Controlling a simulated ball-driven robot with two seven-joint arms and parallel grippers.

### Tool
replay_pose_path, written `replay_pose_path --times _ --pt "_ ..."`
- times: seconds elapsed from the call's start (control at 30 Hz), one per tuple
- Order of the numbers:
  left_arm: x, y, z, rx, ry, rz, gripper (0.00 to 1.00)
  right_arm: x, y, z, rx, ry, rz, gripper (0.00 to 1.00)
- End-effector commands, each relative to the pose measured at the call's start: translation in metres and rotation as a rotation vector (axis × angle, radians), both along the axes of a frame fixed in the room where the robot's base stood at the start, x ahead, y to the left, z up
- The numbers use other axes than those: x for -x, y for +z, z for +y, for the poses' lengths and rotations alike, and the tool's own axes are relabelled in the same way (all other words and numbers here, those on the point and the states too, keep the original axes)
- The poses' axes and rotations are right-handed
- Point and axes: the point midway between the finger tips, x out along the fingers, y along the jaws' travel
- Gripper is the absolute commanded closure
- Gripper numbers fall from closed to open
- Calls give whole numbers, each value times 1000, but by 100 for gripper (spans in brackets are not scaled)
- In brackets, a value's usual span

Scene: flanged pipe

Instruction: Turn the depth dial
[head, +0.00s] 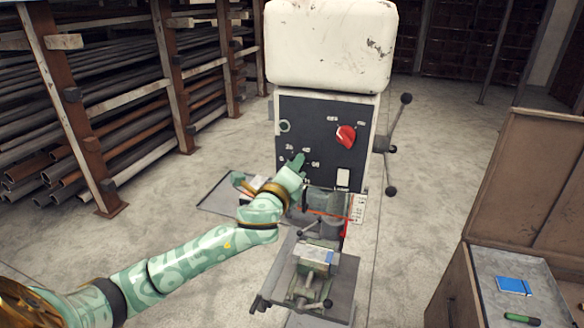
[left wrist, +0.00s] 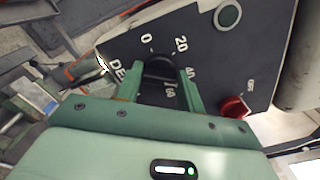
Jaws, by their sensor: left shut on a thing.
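The drill press has a dark control panel (head: 318,118) below a scuffed white head cover (head: 330,48). The black depth dial (left wrist: 160,68) shows in the left wrist view, with 0, 20, 40 and 60 printed around it. My left gripper (head: 298,162) reaches the lower left of the panel and mostly covers the dial in the head view. In the left wrist view its two green fingers (left wrist: 160,84) stand on either side of the dial, shut on it. The dial's exact setting is hard to read. My right gripper is not in view.
A red knob (head: 346,136) and a round grey-green button (head: 285,126) sit on the same panel. A lever handle (head: 391,148) sticks out at the right. A vise (head: 316,256) stands below. A bench with a blue notebook (head: 514,286) is at the right; a pipe rack (head: 120,85) is at the left.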

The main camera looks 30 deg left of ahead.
Motion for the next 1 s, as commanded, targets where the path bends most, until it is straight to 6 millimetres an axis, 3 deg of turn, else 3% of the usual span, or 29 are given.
replay_pose_path --times 0.7,0.73,0.8,1.0 --pt "0 0 1 72 2 -18 85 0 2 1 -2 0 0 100" --pt "0 0 1 72 2 -18 56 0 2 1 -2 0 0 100" --pt "0 0 1 72 1 -17 40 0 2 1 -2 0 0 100" --pt "0 0 0 72 1 -18 40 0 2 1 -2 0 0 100"
